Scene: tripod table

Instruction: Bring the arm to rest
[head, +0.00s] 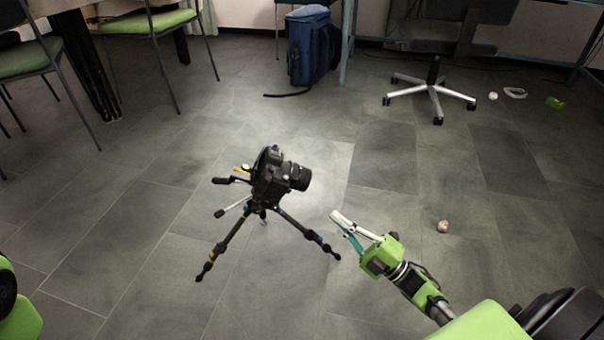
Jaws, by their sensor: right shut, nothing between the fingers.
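My right arm comes in from the lower right, with a green wrist. My right gripper (342,222) is shut and empty, pointing up and left above the floor. It is to the right of a black camera (272,180) on a small tripod (238,237). The tripod stands upright with its legs spread, and its right leg ends close to the gripper in the picture. Whether they touch is hard to tell, but a gap shows between the fingertips and the camera. Of my left arm only a green and black part shows at the lower left edge; its gripper is out of view.
A small pinkish object (443,226) lies on the tiled floor to the right. Green chairs (30,58) and a table stand at the upper left. A blue bag (312,48) and an office chair (436,90) are at the back. The floor between is mostly clear.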

